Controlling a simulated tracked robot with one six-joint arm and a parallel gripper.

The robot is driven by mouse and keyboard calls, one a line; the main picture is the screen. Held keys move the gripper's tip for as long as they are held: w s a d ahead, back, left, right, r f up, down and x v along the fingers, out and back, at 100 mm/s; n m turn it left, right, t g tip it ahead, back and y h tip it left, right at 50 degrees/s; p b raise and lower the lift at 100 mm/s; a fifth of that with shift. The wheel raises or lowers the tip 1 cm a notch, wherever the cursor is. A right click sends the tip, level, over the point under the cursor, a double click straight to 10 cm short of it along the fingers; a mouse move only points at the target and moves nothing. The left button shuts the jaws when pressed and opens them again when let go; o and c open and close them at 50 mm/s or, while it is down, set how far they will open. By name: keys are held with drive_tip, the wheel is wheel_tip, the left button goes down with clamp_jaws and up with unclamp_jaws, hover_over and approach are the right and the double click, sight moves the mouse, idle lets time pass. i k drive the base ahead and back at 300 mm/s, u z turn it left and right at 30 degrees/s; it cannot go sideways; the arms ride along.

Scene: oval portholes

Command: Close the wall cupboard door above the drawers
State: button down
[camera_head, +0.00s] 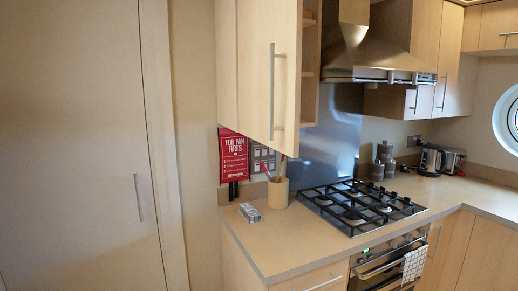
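The wall cupboard door (254,75) is a pale wood panel with a long vertical metal bar handle (272,92). It stands open. Part of the cupboard's shelved inside (309,65) shows past its right edge. The rest of the inside is hidden behind the door. The cupboard hangs above the worktop, and the top of a drawer front (325,281) shows below the worktop at the bottom edge. My gripper is not in view.
A steel cooker hood (370,55) hangs right of the cupboard. Below are a worktop (285,245) with a utensil pot (278,192), a small box (250,213) and a gas hob (362,205). A tall closed door (75,150) fills the left.

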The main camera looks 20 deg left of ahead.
sight(270, 31)
drive_tip(key=u, duration=2.25)
drive_tip(key=i, duration=1.65)
